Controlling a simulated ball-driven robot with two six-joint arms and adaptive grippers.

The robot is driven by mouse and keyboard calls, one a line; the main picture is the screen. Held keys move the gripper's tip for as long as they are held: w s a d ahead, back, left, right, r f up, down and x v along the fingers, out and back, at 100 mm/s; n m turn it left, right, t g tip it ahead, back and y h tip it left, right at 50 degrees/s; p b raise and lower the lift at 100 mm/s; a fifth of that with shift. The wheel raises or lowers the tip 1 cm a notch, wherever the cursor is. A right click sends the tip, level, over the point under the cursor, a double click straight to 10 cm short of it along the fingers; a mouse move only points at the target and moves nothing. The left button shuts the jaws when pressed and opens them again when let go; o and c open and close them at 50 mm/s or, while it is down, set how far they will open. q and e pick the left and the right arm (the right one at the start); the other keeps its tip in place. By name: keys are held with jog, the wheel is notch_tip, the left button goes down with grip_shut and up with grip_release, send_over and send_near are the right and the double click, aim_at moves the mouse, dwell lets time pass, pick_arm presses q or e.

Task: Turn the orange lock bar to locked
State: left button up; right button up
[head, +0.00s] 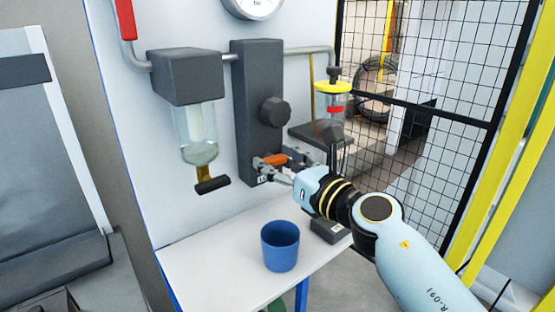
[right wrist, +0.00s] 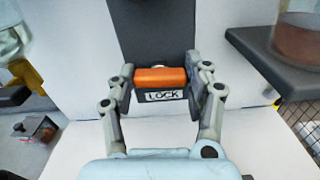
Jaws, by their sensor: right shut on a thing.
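The orange lock bar (head: 275,160) sits low on the front of a dark grey valve block (head: 257,75). In the right wrist view the orange bar (right wrist: 160,77) lies level, just above a label reading LOCK (right wrist: 161,96). My right gripper (head: 272,168) reaches in from the right and is shut on the bar. In the right wrist view the fingers of my right gripper (right wrist: 159,80) are at the bar's left and right ends. Part of the bar is hidden by the fingers in the head view. My left gripper does not show.
A blue cup (head: 280,248) stands on the white table (head: 205,275) below. A clear filter bowl (head: 197,140) hangs left of the block. A dark shelf (head: 312,137) and yellow-ringed unit (head: 333,88) are at right, before a mesh fence (head: 455,55).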

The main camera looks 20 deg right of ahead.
jog(key=m+p, duration=0.3)
jog(key=m, duration=0.2)
jog(key=shift+r, duration=0.15)
jog(key=m+p, duration=0.2)
jog(key=m, duration=0.2)
jog(key=shift+p, duration=0.35)
jog(key=m, duration=0.3)
jog(key=shift+p, duration=0.3)
jog(key=m, duration=0.4)
jog(key=shift+f+m, duration=0.25)
jog(key=shift+m, duration=0.15)
jog(key=o, duration=1.2)
jog(key=shift+d, duration=0.1)
